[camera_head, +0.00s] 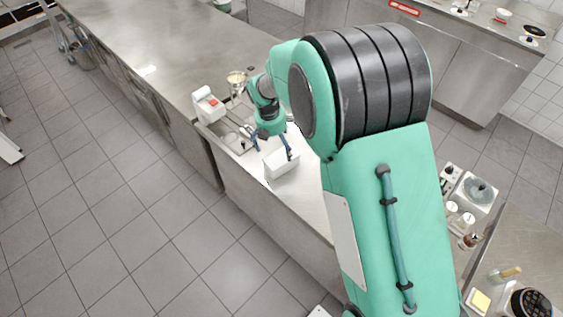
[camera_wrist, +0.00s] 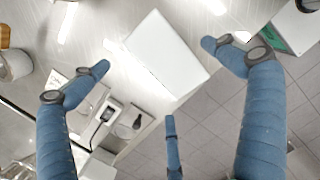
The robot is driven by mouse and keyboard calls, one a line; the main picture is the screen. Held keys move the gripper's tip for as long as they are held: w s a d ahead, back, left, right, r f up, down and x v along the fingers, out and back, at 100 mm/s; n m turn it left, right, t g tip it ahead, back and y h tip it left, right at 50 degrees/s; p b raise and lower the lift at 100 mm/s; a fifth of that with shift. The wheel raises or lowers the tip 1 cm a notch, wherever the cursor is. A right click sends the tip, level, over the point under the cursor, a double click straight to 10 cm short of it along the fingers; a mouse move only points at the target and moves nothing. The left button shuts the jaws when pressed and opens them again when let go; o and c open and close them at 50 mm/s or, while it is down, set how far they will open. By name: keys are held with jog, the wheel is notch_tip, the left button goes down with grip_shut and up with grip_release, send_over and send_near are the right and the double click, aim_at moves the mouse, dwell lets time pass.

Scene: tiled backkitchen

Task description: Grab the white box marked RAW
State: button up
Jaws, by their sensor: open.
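A plain white box (camera_head: 282,163) sits on the steel counter near its front edge. It also shows in the wrist view (camera_wrist: 165,52), tilted in the picture, with its blank face toward the camera. I cannot read any marking on it. My gripper (camera_head: 273,147) is above and beside the box, pointing down at it. In the wrist view my gripper (camera_wrist: 155,57) has its blue fingers spread, with tips at either side of the box and a third finger below. It is open and empty; I cannot tell whether any finger touches the box.
A white device with a red patch (camera_head: 208,105) stands on the counter (camera_head: 310,190) left of the box, with a metal cup (camera_head: 236,82) behind it. Grey tiled floor (camera_head: 130,200) lies in front. More items stand on the right-hand counter.

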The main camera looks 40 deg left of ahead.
aim_at(279, 153)
jog(key=shift+w+f, duration=0.1)
jog(key=shift+f, duration=0.45)
jog(key=shift+f, duration=0.1)
jog(key=shift+w+d+f, duration=0.1)
jog(key=shift+w+f, duration=0.1)
jog(key=shift+f, duration=1.05)
jog(key=shift+w+f, duration=0.15)
jog(key=shift+f, duration=1.05)
jog(key=shift+c, duration=0.5)
jog(key=c, duration=1.5)
jog(key=shift+r, duration=0.1)
